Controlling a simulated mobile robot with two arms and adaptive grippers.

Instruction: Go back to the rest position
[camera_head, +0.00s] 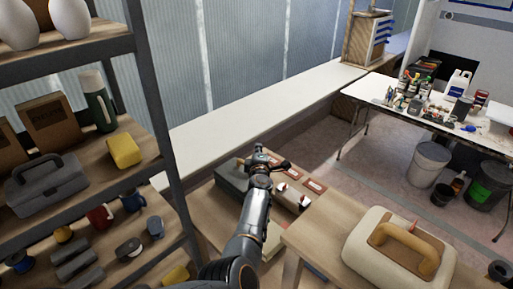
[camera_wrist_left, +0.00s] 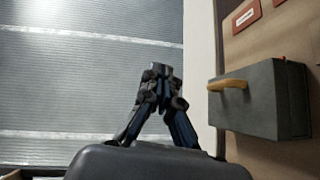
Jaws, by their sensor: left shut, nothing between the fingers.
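My left arm reaches up from the bottom middle of the head view. Its left gripper (camera_head: 263,160) is over the low wooden bench, beside a dark grey-green box (camera_head: 231,179). In the left wrist view the two fingers of the gripper (camera_wrist_left: 160,72) come together at their tips, with nothing held. The dark box (camera_wrist_left: 262,98) with its tan handle (camera_wrist_left: 228,85) shows there to the right, apart from the fingers. My right gripper is not in view.
A loaded shelf rack (camera_head: 162,118) stands close on the left. A wooden table (camera_head: 318,222) with a cream case (camera_head: 363,248) stands at right front. A cluttered white worktable (camera_head: 369,89) and buckets (camera_head: 428,162) are at back right. Open floor (camera_head: 345,178) lies between.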

